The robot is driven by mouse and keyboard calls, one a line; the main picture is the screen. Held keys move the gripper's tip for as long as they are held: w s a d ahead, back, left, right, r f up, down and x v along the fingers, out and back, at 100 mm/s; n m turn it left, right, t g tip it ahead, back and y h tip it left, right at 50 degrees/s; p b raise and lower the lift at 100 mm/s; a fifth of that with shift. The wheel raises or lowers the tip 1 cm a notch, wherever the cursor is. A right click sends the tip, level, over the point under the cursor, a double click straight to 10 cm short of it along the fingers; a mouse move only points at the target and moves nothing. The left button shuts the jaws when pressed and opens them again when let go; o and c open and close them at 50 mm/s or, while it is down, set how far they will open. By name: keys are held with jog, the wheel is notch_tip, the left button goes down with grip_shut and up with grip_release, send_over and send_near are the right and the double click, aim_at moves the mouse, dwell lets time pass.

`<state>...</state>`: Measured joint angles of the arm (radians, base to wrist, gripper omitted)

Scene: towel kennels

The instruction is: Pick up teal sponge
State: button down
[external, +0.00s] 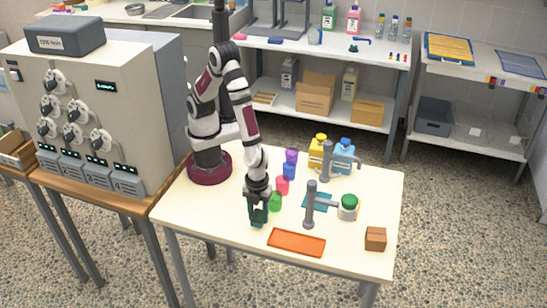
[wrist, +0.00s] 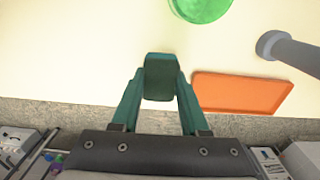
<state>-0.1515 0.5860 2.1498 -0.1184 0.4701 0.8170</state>
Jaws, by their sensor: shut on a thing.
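My gripper (external: 258,214) is at the front left of the white table, left of a green cup (external: 275,202). In the wrist view its two teal fingers (wrist: 160,88) are shut on a dark teal block, the teal sponge (wrist: 160,68). The sponge sits between the fingertips, with its sides partly hidden by them. In the external view the sponge is small and hard to tell from the fingers. I cannot tell for sure whether it is clear of the tabletop.
An orange tray (external: 297,243) lies right of my gripper, near the front edge. Pink (external: 283,185), blue and purple cups stand behind. A grey stand (external: 310,205), a flat teal piece (external: 318,202), a green-lidded jar (external: 348,207) and a brown box (external: 375,238) are further right.

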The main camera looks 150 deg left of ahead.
notch_tip(320, 180, up, 2)
jog(key=s+d+r, duration=0.4)
jog(key=d+r, duration=0.3)
jog(key=d, duration=0.4)
jog(key=shift+s, duration=0.2)
